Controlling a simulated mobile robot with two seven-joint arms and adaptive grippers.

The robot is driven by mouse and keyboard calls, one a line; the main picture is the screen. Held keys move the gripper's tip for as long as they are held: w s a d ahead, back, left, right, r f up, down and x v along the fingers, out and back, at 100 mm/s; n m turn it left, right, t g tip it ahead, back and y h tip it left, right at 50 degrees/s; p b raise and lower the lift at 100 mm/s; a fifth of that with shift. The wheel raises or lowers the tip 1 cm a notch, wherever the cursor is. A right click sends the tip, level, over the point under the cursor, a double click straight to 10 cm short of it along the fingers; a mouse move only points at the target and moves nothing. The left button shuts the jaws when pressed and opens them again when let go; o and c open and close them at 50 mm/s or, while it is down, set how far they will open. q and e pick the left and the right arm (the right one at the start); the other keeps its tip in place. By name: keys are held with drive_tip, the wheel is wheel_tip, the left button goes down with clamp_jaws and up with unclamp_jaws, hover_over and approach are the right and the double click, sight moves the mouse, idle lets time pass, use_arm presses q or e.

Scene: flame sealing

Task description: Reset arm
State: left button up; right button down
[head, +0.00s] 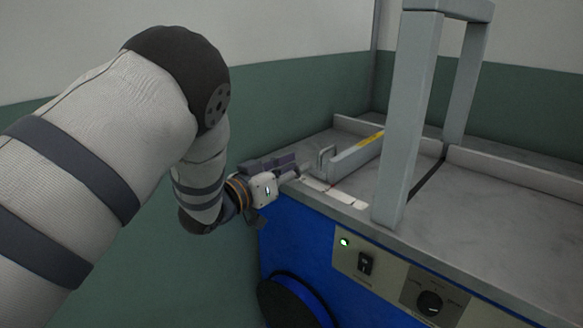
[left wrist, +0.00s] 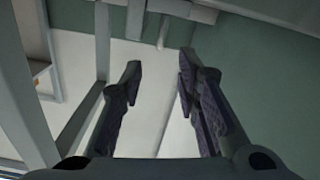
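My left arm comes in from the left in the head view. My left gripper (head: 300,172) is at the left edge of the blue machine (head: 298,238), close to its grey top. In the left wrist view the two fingers of my left gripper (left wrist: 160,66) stand apart with nothing between them, so it is open and empty. In the head view I cannot tell whether the fingers touch the machine's edge. My right gripper is in neither view.
A grey arch (head: 408,120) stands on the machine's top. Beside it lies a grey bar (head: 352,157) with a yellow label. The front panel has a lit green lamp (head: 344,242), a black switch (head: 365,263) and a knob (head: 430,303). A green and white wall (head: 290,95) is behind.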

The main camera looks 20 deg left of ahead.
use_arm(q)
drive_tip(key=shift+s+a, duration=0.2)
drive_tip(key=shift+s, duration=0.3)
drive_tip(key=s+a+f+n+g+y+p, duration=0.25)
drive_tip(key=s+f+g+y, duration=0.55)
drive_tip(key=s+f, duration=1.7)
drive_tip(key=s+d+f+g+h, duration=0.1)
drive_tip(key=s+g, duration=0.4)
drive_tip(key=s, duration=0.9)
drive_tip(key=s+d+f+g, duration=0.3)
drive_tip(key=s+g, duration=0.3)
drive_tip(key=s, duration=0.9)
drive_tip(key=shift+f+g+h, duration=0.3)
drive_tip(key=shift+f+h, duration=0.05)
drive_tip(key=shift+h, duration=0.05)
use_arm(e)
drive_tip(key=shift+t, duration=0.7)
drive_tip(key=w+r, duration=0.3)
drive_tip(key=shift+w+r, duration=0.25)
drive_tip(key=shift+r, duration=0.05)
use_arm(q)
drive_tip(key=shift+w+m, duration=0.15)
drive_tip(key=shift+m, duration=0.1)
